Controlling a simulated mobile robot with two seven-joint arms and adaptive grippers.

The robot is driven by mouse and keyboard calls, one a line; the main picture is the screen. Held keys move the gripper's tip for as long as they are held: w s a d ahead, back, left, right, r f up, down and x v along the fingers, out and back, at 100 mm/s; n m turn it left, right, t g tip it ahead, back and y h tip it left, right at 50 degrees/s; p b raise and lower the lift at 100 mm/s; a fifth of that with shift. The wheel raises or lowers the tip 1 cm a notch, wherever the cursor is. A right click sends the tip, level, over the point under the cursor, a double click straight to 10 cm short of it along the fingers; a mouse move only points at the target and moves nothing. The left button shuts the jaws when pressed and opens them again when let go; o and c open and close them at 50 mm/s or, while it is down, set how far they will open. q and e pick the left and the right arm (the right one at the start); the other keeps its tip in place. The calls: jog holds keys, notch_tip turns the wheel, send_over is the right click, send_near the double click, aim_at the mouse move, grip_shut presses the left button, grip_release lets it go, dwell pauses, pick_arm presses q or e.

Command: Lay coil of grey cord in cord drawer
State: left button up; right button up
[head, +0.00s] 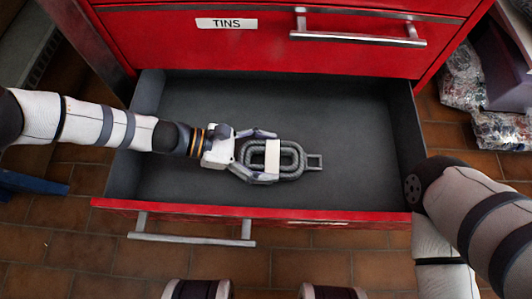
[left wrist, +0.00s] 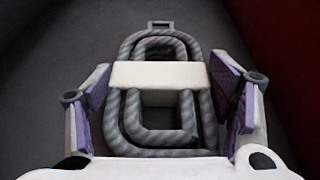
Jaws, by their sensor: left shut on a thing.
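The coil of grey cord (head: 291,159) has a pale band across its middle and a small grey loop at its right end. It also shows in the left wrist view (left wrist: 160,132), lying between the fingers. My left gripper (head: 262,158) is shut on the coil, with one finger along each long side. The coil is over the floor of the open drawer (head: 220,100); I cannot tell whether it touches the floor. The drawer is grey inside with a red front, and holds nothing else that I see. My right arm shows at the right, but its gripper is out of view.
A closed red drawer labelled TINS (head: 226,23) with a metal handle (head: 358,40) is above the open one. The open drawer's walls surround the left gripper. Plastic-wrapped items (head: 470,95) lie on the tiled floor at the right.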

pick_arm(q)
jog(key=shift+c, duration=0.2)
jog(key=shift+f, duration=0.15)
jog(key=o, duration=1.3)
jog(key=shift+r, duration=0.3)
jog(key=p+v, duration=0.2)
jog(key=v, duration=1)
jog(key=shift+f+p, duration=0.1)
jog(key=shift+p, duration=0.2)
jog(key=shift+s, duration=0.1)
